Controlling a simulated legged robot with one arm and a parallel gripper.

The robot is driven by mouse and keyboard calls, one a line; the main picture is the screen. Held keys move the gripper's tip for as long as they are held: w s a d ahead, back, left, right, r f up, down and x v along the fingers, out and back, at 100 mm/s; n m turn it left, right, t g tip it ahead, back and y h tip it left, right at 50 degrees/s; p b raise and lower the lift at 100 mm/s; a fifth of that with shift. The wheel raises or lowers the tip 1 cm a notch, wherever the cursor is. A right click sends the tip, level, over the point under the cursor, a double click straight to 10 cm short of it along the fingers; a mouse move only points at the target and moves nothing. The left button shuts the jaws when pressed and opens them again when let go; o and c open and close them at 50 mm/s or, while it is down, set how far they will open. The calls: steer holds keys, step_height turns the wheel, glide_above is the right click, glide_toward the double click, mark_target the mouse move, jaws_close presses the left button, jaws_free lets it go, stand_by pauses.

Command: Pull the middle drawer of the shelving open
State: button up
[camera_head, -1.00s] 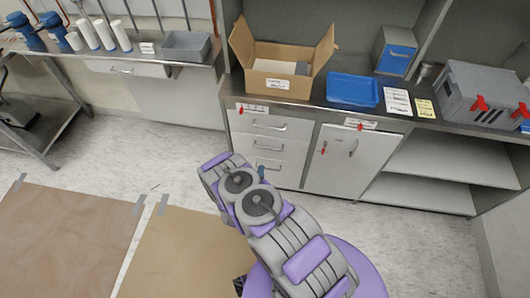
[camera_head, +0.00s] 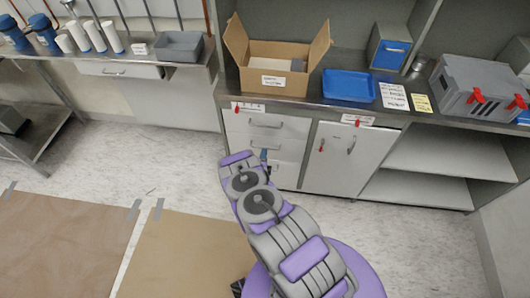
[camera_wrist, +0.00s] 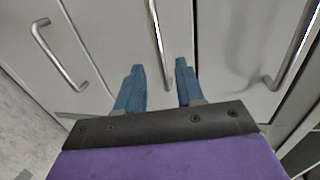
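The shelving's drawer stack has three grey drawers, all looking shut. The middle drawer (camera_head: 289,148) shows in the head view, partly covered by my arm. In the wrist view, turned sideways, its bar handle (camera_wrist: 157,40) runs down between my two blue fingers. My gripper (camera_wrist: 159,68) is open, with a finger on either side of the handle's lower end; I cannot tell whether they touch it. In the head view my gripper (camera_head: 264,157) is small and in front of the drawers. The top drawer handle (camera_wrist: 292,50) is at right, the bottom one (camera_wrist: 60,55) at left.
A cupboard door (camera_head: 338,165) with a handle stands right of the drawers, then open shelves (camera_head: 430,155). The counter above holds an open cardboard box (camera_head: 272,80), a blue tray (camera_head: 348,87) and a grey case (camera_head: 470,85). The floor (camera_head: 110,150) at left is clear.

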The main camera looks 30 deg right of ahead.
steer(key=b+x, duration=0.1)
steer(key=x, duration=0.4)
steer(key=shift+s+d, duration=0.15)
jaws_close()
stand_by(0.6)
